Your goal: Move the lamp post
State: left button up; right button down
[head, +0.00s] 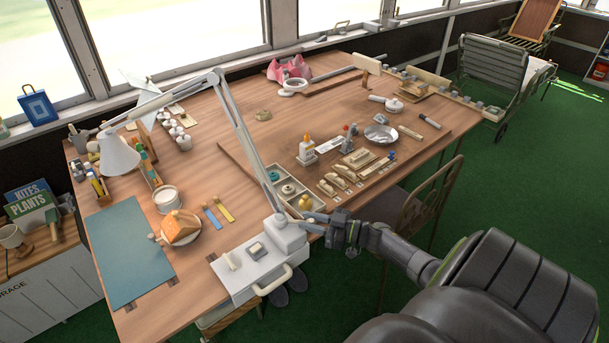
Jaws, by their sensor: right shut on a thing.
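The white desk lamp has a long thin lamp post (240,130) rising from a white base block (288,236) at the table's front edge. The post leans up and to the left to an elbow, where a second arm runs down left to the white cone shade (118,155). My right gripper (311,220) comes in from the right at the foot of the post, shut, its fingertips beside the base. The exact spot it grips is too small to make out. My left gripper is not in view.
A divided tray (290,188) with small parts lies just behind my right gripper. A white drawer unit (262,265) sits under the lamp base. A chair (425,205) stands close right.

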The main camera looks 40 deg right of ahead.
jog(key=shift+w+d+n+g+y+b, duration=0.2)
jog(key=shift+d+n+g+y+b, duration=0.15)
jog(key=shift+n+y+b, duration=0.3)
jog(key=c, duration=1.2)
grip_release()
jog(key=b+v, duration=0.3)
jog(key=v, duration=1.4)
jog(key=shift+s+b, duration=0.15)
jog(key=shift+b, duration=0.25)
